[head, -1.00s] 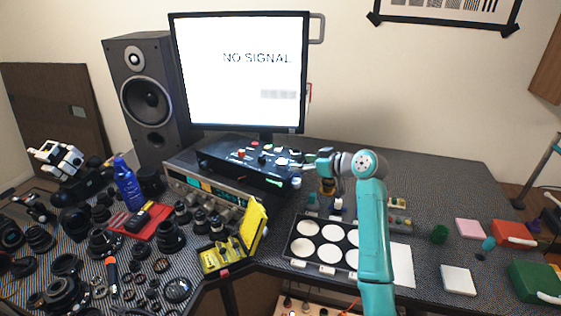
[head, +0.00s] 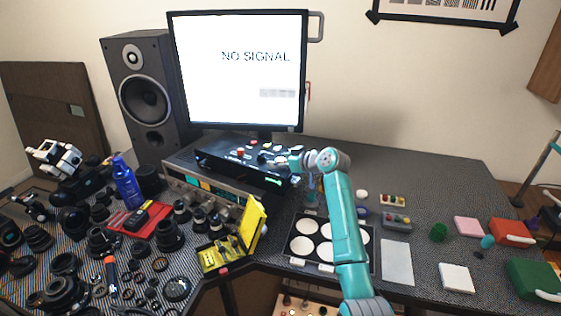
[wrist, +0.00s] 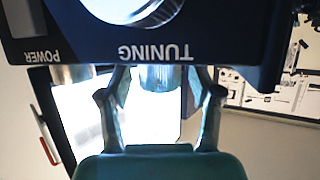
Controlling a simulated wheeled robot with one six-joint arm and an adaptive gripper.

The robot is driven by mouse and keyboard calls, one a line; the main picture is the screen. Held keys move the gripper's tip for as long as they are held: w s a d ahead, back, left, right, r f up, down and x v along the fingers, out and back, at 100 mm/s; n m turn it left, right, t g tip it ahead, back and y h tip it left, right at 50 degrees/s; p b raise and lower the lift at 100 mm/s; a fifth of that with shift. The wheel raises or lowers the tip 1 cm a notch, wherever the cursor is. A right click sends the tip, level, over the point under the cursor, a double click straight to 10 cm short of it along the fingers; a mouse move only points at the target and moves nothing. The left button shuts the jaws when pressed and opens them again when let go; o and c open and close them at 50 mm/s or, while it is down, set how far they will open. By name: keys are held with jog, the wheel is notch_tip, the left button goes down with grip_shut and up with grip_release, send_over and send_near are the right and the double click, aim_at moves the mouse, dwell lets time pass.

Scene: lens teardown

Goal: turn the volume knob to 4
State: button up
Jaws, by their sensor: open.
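A black control box (head: 230,168) with several small coloured knobs and buttons on top stands below the monitor. My gripper (head: 272,160) is over the right part of this box in the head view. In the wrist view my gripper (wrist: 160,88) is open, one finger on each side of a short metallic knob (wrist: 158,76). That knob is beside the upside-down word TUNING on a dark blue panel (wrist: 225,35). I cannot tell whether the fingers touch it. Another knob (wrist: 75,72) is near the word POWER. I cannot read a volume label or any number scale.
The monitor (head: 240,90) reads NO SIGNAL behind the box, with a speaker (head: 143,100) to its left. A silver receiver (head: 200,190) is under the box. Lens parts crowd the left bench. A yellow case (head: 250,222) is in front.

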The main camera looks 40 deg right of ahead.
jog(key=shift+c, duration=0.2)
jog(key=c, duration=1.1)
jog(key=shift+a+m+h, duration=0.1)
jog(key=shift+m+h, duration=0.3)
jog(key=shift+h, duration=0.1)
jog(key=m+h, duration=0.3)
jog(key=h, duration=0.1)
jog(key=shift+m, duration=0.4)
jog(key=m+g+h, duration=0.2)
jog(key=m+h, duration=0.1)
jog(key=m+g+h, duration=0.1)
jog(key=m+h, duration=0.2)
jog(key=shift+g+h, duration=0.4)
jog(key=m+g+h, duration=0.2)
jog(key=m+g, duration=0.1)
jog(key=m+g+h, duration=0.1)
jog(key=m+g, duration=0.2)
jog(key=shift+r+m+h, duration=0.1)
jog(key=shift+m+h, duration=0.2)
jog(key=shift+h, duration=0.1)
jog(key=shift+s+m+g, duration=0.1)
jog(key=shift+m+g, duration=2.1)
jog(key=shift+g, duration=0.5)
jog(key=shift+m+g, duration=0.4)
jog(key=shift+g, duration=0.1)
